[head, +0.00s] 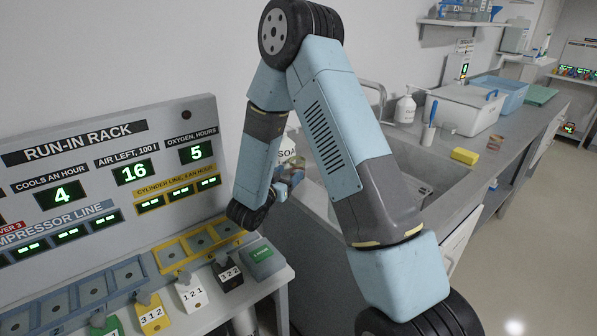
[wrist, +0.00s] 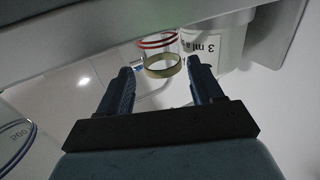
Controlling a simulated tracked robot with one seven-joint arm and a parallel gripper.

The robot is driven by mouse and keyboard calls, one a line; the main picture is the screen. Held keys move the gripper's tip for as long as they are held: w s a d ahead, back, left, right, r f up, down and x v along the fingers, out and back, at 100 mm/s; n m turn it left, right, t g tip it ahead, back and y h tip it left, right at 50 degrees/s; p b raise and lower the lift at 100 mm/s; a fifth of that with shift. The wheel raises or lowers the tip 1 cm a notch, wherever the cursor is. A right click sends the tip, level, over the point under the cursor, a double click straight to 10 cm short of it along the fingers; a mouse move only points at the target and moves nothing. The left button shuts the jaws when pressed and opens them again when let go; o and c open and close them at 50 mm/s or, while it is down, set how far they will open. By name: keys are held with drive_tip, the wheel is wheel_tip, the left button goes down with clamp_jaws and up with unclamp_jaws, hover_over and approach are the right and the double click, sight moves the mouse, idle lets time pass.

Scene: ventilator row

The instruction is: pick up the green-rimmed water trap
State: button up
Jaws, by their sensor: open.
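In the wrist view, an olive-green ring-shaped rim (wrist: 163,67) shows between the tips of my gripper (wrist: 161,68). It looks like the rim of the green-rimmed water trap, tilted, with its body hard to make out. My gripper is open, one dark blue finger on each side of the rim. No contact shows, and I cannot tell how far beyond the tips it is. A clear piece with a red rim (wrist: 157,42) is just behind it.
A white tub with printed text (wrist: 213,45) stands close to the right finger. A blue-rimmed piece (wrist: 18,145) is at the lower left. In the head view, the run-in rack (head: 85,140) stands left of my arm, the sink (head: 425,190) right. A yellow sponge (head: 465,156) lies on the counter.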

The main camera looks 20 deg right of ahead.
sight(293, 167)
drive_tip(key=shift+x, duration=2.2)
drive_tip(key=shift+a+r, duration=0.1)
drive_tip(key=shift+a, duration=0.05)
drive_tip(key=c, duration=0.9)
drive_tip(key=shift+r, duration=0.15)
